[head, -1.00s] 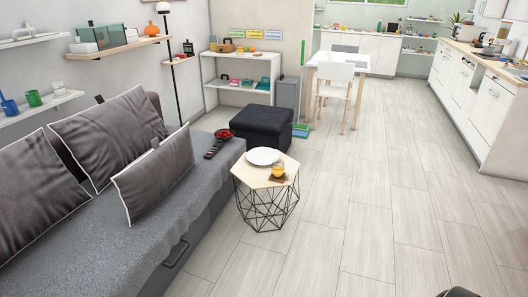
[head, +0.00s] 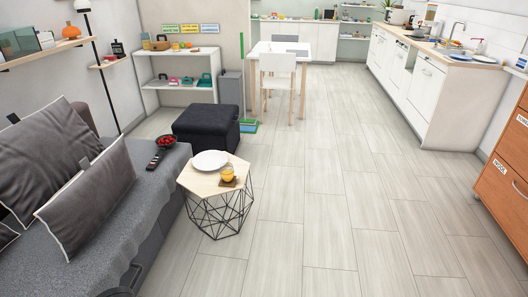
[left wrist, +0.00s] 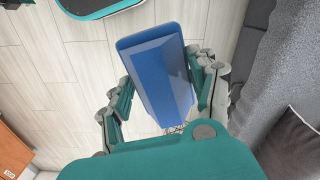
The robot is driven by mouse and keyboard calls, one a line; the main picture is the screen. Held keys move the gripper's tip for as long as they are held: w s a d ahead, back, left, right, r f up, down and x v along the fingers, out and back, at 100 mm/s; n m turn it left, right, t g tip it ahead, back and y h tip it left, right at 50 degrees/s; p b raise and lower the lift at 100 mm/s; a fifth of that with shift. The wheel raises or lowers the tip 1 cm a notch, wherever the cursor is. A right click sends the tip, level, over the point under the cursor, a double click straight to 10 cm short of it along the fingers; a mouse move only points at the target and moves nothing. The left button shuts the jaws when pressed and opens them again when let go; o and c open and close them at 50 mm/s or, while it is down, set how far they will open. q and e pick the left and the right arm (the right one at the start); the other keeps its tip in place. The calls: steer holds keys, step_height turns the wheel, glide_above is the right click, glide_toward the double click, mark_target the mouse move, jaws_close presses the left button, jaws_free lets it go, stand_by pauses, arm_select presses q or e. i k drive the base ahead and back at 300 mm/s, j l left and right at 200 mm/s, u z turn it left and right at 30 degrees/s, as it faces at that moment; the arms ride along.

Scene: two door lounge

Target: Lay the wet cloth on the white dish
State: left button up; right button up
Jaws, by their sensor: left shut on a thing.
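The white dish (head: 210,160) lies on the pale hexagonal top of a wire-framed side table (head: 202,182). A small glass of orange drink (head: 227,173) stands beside it on a brown coaster. In the left wrist view my left gripper (left wrist: 165,88) is shut on a smooth blue, block-like thing (left wrist: 153,60). I cannot tell from its look whether this is the wet cloth. Light floor tiles show beneath it. My left gripper is outside the head view, and my right gripper shows in neither view.
A grey sofa (head: 95,235) with cushions is left of the side table, with a red bowl (head: 166,142) and a remote on it. A dark ottoman (head: 206,124) stands behind the table. An orange-brown drawer cabinet (head: 505,185) is at right. The floor (head: 330,200) between is clear.

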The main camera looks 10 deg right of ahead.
mark_target(210, 163)
steer(key=i+j+z, duration=0.35)
steer(key=i, duration=0.3)
steer(key=i+j+z, duration=0.35)
steer(key=i, duration=0.25)
steer(key=i+j+z, duration=0.3)
steer(key=i+j, duration=0.2)
steer(key=j, duration=0.2)
steer(key=i+j, duration=0.85)
steer(key=j, duration=0.25)
